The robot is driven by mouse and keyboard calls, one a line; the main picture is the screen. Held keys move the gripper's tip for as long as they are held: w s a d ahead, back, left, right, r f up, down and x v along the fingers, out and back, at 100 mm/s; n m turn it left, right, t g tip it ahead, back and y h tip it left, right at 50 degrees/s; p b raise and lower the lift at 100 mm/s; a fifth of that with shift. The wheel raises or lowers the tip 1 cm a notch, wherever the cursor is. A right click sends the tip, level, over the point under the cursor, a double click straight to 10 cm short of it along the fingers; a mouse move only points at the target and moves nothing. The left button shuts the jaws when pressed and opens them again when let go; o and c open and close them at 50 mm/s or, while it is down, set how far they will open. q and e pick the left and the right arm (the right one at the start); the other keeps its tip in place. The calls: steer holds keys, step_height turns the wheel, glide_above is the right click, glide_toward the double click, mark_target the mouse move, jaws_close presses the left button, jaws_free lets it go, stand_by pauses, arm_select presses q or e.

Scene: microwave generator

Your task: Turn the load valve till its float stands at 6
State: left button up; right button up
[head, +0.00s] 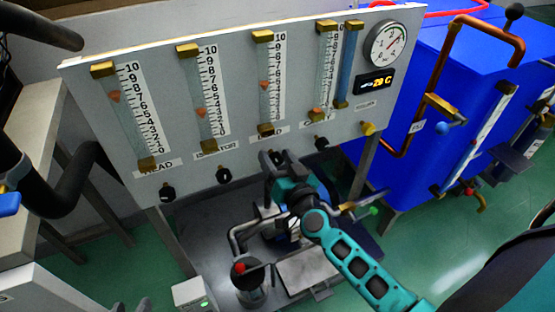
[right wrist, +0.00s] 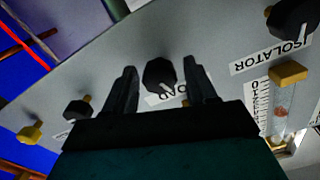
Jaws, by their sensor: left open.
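The load gauge (head: 269,70) is a clear tube with a 0-to-10 scale, third from the left on the grey panel. Its orange float (head: 264,84) appears to stand near 5, but the digits are small. My right gripper (right wrist: 161,82) is open, one dark finger on each side of this knob, with a gap showing on both sides. In the head view my right gripper (head: 274,160) partly covers the knob. I cannot make out my left gripper.
The isolator knob (head: 223,175) and head knob (head: 167,193) are to the left, and another black knob (head: 319,143) is close on the right. A blue tank (head: 460,80) with copper pipe stands at right.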

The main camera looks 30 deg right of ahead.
steer(key=c, duration=0.9)
steer(key=shift+r+n+p, duration=0.1)
steer(key=shift+n+p, duration=0.2)
steer(key=shift+p, duration=0.3)
steer(key=o, duration=1)
arm_select(q)
steer(key=shift+s+a+r, duration=0.1)
steer(key=shift+a+r, duration=0.1)
steer(key=shift+a, duration=0.05)
arm_select(e)
steer(key=shift+s, duration=0.35)
arm_select(q)
steer(key=shift+s+a+r+p, duration=0.2)
steer(key=shift+r+p, duration=0.45)
steer(key=shift+p, duration=0.35)
arm_select(e)
steer(key=s, duration=1.2)
steer(key=shift+s+a, duration=0.1)
steer(key=shift+a, duration=0.25)
